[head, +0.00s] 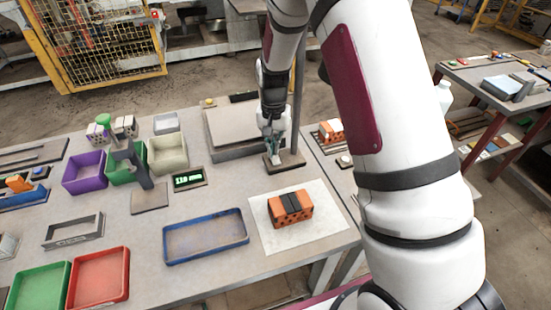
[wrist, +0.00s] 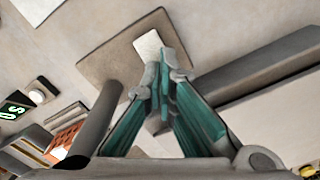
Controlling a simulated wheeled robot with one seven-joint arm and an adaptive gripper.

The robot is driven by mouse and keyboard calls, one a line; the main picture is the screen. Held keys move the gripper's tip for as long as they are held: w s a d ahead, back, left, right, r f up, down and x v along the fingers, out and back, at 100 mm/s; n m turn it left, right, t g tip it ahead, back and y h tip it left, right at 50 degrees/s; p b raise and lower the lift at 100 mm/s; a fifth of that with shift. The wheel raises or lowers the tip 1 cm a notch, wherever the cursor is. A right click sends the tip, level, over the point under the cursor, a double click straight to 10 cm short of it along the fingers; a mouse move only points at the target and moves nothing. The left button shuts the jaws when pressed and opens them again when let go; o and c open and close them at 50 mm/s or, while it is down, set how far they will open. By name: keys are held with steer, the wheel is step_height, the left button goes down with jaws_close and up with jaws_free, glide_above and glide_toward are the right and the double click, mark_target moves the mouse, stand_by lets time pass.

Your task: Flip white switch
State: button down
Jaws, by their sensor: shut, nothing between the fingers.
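A small white rectangular piece (wrist: 148,45), which looks like the white switch, lies on a brown plate (wrist: 105,62) in the wrist view. My gripper (wrist: 164,70) is shut and empty, with its fingertips just short of the white piece; one tip overlaps its edge in the picture. I cannot tell whether they touch. In the head view my gripper (head: 271,154) points down over the brown plate (head: 284,163) at the table's back right. The white piece cannot be made out there.
A dark upright post (head: 298,85) rises beside my gripper. A grey flat-topped block (head: 225,128) stands left of it. A round white button (head: 345,161) and a small orange brick (head: 330,131) are to the right. A blue tray (head: 205,237) and an orange hollow brick (head: 290,209) stand in front.

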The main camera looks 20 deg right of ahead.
steer(key=shift+f, duration=0.6)
stand_by(0.3)
steer(key=shift+r+p, duration=0.9)
steer(key=shift+r, duration=2.65)
